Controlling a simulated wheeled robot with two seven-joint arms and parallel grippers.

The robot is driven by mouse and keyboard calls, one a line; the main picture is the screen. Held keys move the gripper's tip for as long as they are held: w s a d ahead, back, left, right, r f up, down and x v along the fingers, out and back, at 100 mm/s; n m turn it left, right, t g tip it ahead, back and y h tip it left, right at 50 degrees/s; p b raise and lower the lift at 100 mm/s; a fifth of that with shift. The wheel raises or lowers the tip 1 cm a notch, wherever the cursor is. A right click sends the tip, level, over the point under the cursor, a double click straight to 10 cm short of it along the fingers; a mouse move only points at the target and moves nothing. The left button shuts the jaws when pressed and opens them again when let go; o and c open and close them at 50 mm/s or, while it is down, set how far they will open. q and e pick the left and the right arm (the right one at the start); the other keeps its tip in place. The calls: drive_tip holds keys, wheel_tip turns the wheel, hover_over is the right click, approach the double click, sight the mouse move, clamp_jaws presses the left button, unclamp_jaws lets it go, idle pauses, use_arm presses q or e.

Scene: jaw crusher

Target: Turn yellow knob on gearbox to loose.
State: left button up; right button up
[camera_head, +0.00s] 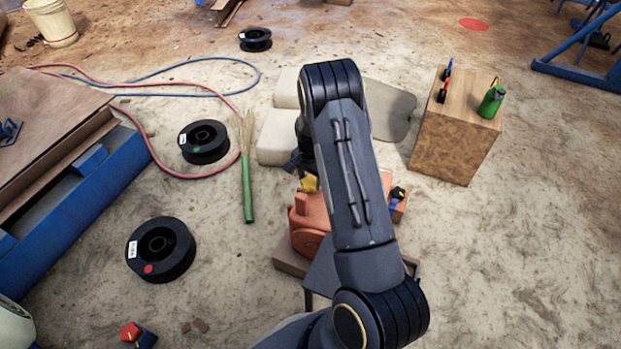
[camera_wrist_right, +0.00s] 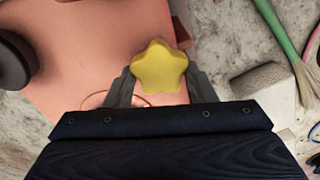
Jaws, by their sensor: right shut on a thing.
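The orange gearbox (camera_head: 308,222) sits on the ground in the middle of the head view, largely hidden behind my right arm. Its yellow star-shaped knob (camera_head: 310,183) shows just left of the arm. In the right wrist view the yellow knob (camera_wrist_right: 160,67) stands over the orange gearbox face (camera_wrist_right: 85,50). My right gripper (camera_wrist_right: 158,78) has its two fingers on either side of the knob and is shut on it. In the head view the right fingers are mostly hidden by the arm. My left gripper is not in view.
A wooden block (camera_head: 448,145) with a green bottle (camera_head: 491,102) stands to the right. A green-handled broom (camera_head: 247,185) and black spools (camera_head: 161,249) lie to the left. A blue-framed table (camera_head: 60,215) is at far left. The ground at lower right is clear.

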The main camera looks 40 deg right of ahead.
drive_tip(key=n, duration=0.4)
drive_tip(key=shift+n+p, duration=0.35)
drive_tip(key=shift+n, duration=0.05)
drive_tip(key=n, duration=0.4)
drive_tip(key=shift+w+a+n, duration=0.1)
drive_tip(key=shift+a+n, duration=0.05)
drive_tip(key=shift+n, duration=0.15)
drive_tip(key=n, duration=0.5)
drive_tip(key=shift+a+p, duration=0.1)
drive_tip(key=shift+p, duration=0.3)
drive_tip(key=shift+n, duration=2.4)
drive_tip(key=o, duration=1)
